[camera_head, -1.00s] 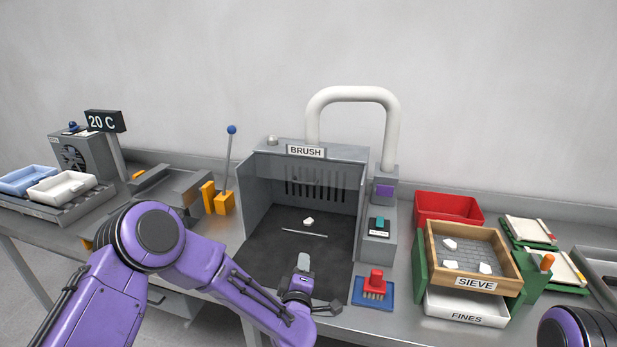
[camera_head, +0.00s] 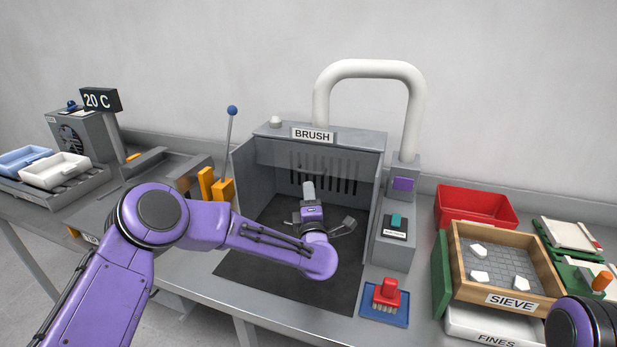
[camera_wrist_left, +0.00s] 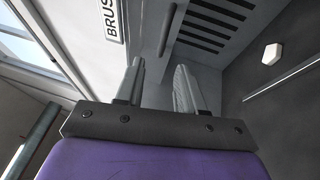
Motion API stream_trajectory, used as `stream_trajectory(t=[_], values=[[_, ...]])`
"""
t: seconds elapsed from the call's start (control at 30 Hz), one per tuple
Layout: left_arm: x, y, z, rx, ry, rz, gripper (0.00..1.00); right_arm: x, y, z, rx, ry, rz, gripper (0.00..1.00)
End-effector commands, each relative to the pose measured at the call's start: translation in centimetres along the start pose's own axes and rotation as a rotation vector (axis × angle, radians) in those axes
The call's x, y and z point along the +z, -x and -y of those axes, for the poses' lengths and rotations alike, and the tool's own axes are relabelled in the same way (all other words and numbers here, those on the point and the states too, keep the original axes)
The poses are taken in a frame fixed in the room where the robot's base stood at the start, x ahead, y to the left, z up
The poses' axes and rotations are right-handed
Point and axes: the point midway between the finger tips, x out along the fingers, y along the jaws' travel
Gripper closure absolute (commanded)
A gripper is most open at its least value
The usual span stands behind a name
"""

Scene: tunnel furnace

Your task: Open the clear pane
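The clear pane (camera_head: 345,157) shows as a faint see-through sheet across the upper front of the grey BRUSH cabinet (camera_head: 377,190). Its lower edge is hard to make out. My left gripper (camera_head: 308,187) is at the cabinet's open front, pointing up and inward. In the left wrist view its two fingers (camera_wrist_left: 160,72) are apart with nothing between them. A dark round bar (camera_wrist_left: 167,32) lies beyond the fingertips, near the BRUSH label (camera_wrist_left: 110,20); I cannot tell whether it is the pane's handle. My right gripper is out of view.
A white piece (camera_wrist_left: 271,53) and a thin pale strip (camera_wrist_left: 285,82) lie on the cabinet floor. A red brush (camera_head: 386,292) on a blue pad stands right of the opening. An orange-based lever (camera_head: 223,188) stands left.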

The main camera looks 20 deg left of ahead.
Motion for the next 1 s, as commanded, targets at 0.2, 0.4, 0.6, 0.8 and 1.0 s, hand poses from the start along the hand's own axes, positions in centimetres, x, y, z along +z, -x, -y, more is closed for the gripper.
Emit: stream_trajectory(t=[0.2, 0.4, 0.6, 0.8, 1.0], values=[[0.4, -5.0, -0.3, -0.002, 0.0, 0.002, 0.62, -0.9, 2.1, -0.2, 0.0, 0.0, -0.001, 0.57], [0.3, -7.4, -0.1, -0.002, 0.0, 0.003, 0.62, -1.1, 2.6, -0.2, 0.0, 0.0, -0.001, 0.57], [0.1, -7.8, 0.0, -0.002, 0.0, 0.003, 0.62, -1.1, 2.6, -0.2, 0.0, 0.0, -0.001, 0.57], [0.1, -7.8, 0.0, -0.001, 0.0, 0.002, 0.88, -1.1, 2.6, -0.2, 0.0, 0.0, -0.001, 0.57], [0.1, -7.8, 0.0, -0.002, -0.001, 0.002, 1.0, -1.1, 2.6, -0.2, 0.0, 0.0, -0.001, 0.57]])
